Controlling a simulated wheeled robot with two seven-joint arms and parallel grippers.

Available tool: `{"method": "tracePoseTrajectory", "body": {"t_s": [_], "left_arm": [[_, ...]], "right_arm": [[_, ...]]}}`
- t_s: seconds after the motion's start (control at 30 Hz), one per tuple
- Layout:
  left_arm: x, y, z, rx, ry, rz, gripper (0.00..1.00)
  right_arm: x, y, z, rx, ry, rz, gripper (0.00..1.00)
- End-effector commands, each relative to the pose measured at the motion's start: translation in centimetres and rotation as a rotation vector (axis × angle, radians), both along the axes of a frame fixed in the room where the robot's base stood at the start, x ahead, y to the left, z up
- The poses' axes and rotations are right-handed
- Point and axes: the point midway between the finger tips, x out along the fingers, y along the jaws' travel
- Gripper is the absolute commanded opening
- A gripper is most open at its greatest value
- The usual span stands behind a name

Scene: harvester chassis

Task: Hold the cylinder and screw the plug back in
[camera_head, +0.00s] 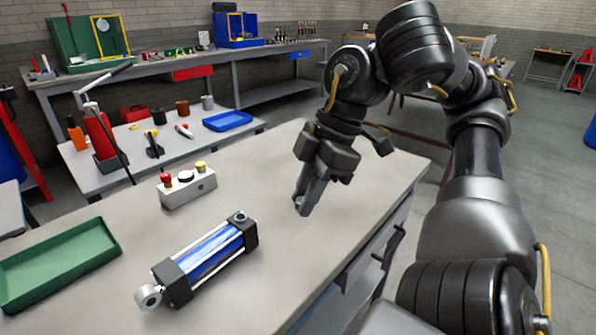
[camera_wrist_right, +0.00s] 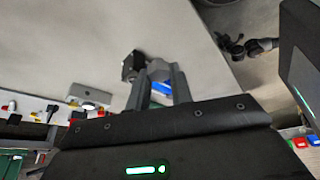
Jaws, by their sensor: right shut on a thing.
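The cylinder (camera_head: 210,255) lies on the workbench in the head view, with a blue barrel, black end blocks and a silver eye at its near left end. A round port (camera_head: 239,217) shows on top of its far right block. My right gripper (camera_head: 304,206) is above the bench to the right of the cylinder, apart from it, fingers pointing down. In the right wrist view its fingers (camera_wrist_right: 158,82) are shut on a small grey faceted piece, seemingly the plug (camera_wrist_right: 158,70). The cylinder (camera_wrist_right: 132,66) shows behind it, partly hidden. My left gripper is out of view.
A green tray (camera_head: 62,262) lies at the left of the workbench (camera_head: 270,285). A grey control box (camera_head: 188,190) with red, black and yellow buttons stands behind the cylinder. The bench top between the cylinder and my right gripper is clear.

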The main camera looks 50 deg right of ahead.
Motion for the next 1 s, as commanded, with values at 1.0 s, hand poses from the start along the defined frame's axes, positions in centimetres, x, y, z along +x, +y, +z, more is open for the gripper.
{"method": "tracePoseTrajectory", "body": {"t_s": [1.0], "left_arm": [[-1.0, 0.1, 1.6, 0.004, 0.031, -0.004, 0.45]], "right_arm": [[2.9, 1.6, 5.8, -0.019, 0.01, -0.007, 0.0]]}}
